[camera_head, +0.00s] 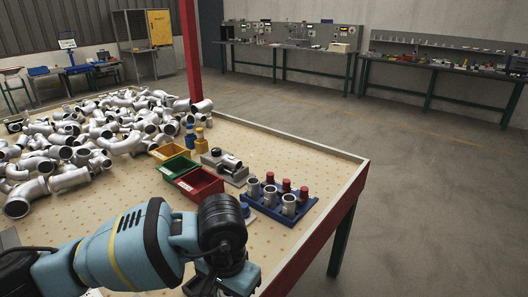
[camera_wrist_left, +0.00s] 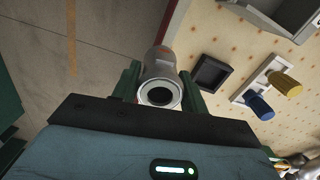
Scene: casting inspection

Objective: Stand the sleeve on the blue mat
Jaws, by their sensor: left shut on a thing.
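My left gripper (camera_wrist_left: 158,88) is shut on a grey metal sleeve (camera_wrist_left: 160,62), a round tube whose dark open end faces the wrist camera. The fingers press on both sides of it, and the table's edge passes behind it. In the head view my left wrist (camera_head: 222,268) is low in the middle, and it hides the fingers and the held sleeve. I cannot make out a blue mat for certain. A dark square piece (camera_wrist_left: 210,74) lies on the table right of the sleeve in the wrist view; its colour looks nearly black. My right gripper is not in view.
A blue rack (camera_head: 283,218) holds several grey cylinders and red plugs near the table's right edge. Red (camera_head: 200,192) and green bins stand left of it, with a pile of pipe fittings behind. A white plate (camera_wrist_left: 243,97) carries blue and yellow pegs.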

